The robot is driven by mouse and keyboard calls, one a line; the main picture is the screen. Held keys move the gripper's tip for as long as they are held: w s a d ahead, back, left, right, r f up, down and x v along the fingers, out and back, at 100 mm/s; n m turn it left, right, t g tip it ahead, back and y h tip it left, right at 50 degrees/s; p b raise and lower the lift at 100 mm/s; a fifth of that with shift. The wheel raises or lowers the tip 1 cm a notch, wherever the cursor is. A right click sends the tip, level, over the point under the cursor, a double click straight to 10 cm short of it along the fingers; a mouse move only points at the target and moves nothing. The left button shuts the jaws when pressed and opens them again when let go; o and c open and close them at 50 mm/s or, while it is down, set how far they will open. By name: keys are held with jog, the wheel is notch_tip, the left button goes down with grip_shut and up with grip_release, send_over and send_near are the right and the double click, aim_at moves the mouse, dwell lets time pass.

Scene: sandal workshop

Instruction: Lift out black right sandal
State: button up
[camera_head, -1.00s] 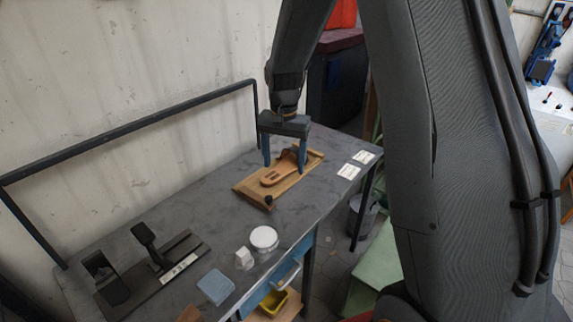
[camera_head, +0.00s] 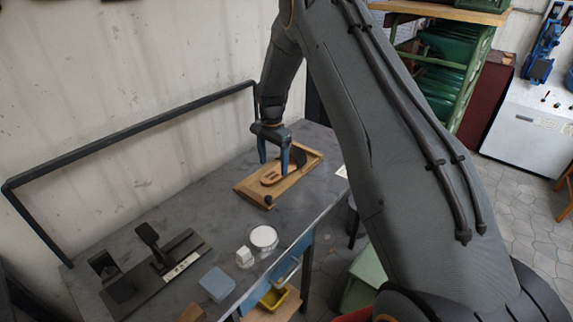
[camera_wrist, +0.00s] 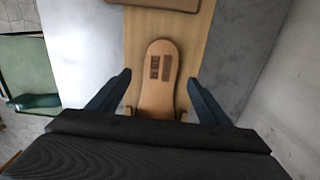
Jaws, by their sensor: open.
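A sandal (camera_head: 271,178) with a tan footbed lies on a wooden board (camera_head: 253,189) at the far end of the grey bench. A dark upright part shows beside it, partly behind a finger. In the wrist view the sandal (camera_wrist: 158,75) lies lengthwise with dark marks on its footbed; its lower end is hidden by my gripper. I cannot make out a black strap. My gripper (camera_head: 273,167) is open, pointing down over the sandal. In the wrist view its blue fingers stand on either side of the footbed, with gaps; contact is not visible.
On the near bench (camera_head: 210,200) are a dark stand (camera_head: 150,238) on a labelled base, a round white-topped jar (camera_head: 263,237), a small white block (camera_head: 244,257) and a blue-grey pad (camera_head: 217,284). A dark rail (camera_head: 130,133) runs along the wall.

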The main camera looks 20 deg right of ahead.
aim_at(274, 174)
jog(key=shift+w+f+p, duration=0.1)
jog(key=shift+f+p, duration=0.55)
jog(key=shift+f, duration=1.25)
jog(key=c, duration=1.4)
